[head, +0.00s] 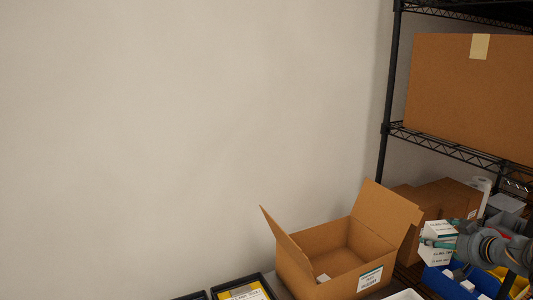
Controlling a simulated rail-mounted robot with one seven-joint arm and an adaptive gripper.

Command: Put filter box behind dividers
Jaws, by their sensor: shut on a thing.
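My gripper (437,241) is at the right in the head view, shut on a white box with small dark print, which looks like the filter box (441,229). Its teal fingers cross the box's side. The box is held up to the right of an open cardboard carton (322,284), above a blue bin. The carton's flaps stand up, and a white label with a green band is on its front.
A black wire shelf (388,95) stands at the right with a large taped carton (468,90) on it. Brown cartons, a white roll (481,184) and a blue bin (447,286) crowd around my gripper. A black tray with a yellow item (243,292) is at the bottom edge.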

